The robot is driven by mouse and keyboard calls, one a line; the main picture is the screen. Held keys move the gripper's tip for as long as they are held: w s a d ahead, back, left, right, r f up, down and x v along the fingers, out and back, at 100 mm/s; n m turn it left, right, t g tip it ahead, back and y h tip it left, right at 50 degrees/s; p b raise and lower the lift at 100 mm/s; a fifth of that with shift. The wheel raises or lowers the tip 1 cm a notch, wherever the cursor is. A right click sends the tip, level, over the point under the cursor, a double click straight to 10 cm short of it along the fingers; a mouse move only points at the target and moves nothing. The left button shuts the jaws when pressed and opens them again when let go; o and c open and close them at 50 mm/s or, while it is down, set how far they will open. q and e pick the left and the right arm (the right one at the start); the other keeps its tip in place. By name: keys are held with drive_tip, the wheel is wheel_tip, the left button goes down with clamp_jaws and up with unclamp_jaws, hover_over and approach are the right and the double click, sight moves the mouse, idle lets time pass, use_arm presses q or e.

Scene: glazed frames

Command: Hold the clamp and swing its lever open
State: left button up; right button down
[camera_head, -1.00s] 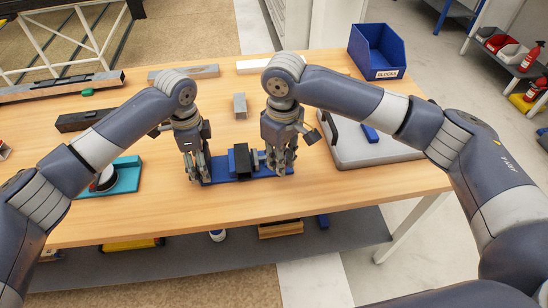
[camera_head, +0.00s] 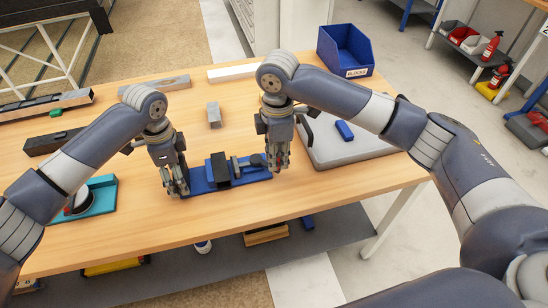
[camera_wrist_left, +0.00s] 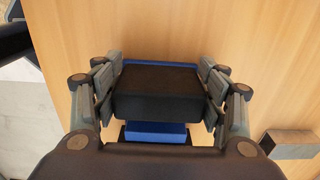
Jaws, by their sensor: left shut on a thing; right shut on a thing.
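The clamp has a blue base (camera_head: 201,181) with a black block (camera_head: 219,171) upright on it. It lies on the table (camera_head: 120,215). Its dark lever (camera_head: 248,161) reaches from near the block to the right. My left gripper (camera_head: 177,191) is at the clamp's left end, shut on the clamp. In the left wrist view its fingers (camera_wrist_left: 160,95) stand on both sides of a black block (camera_wrist_left: 157,92), with blue base showing before and behind it. My right gripper (camera_head: 278,168) is at the clamp's right end, shut on the lever; its fingers hide the lever tip.
A grey plate (camera_head: 350,143) with a blue piece lies to the right, close to my right gripper. A blue bin (camera_head: 345,52) stands at the back right. A small grey block (camera_head: 213,115) lies behind the clamp. A teal tray (camera_head: 95,197) is at the left.

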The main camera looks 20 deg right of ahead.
drive_tip(key=shift+w+d+n, duration=0.2)
drive_tip(key=shift+d+n, duration=0.1)
idle(0.4)
drive_tip(key=c, duration=1.4)
unclamp_jaws()
drive_tip(key=shift+r, duration=0.1)
wheel_tip(320, 180, up, 12)
drive_tip(key=shift+f, duration=0.1)
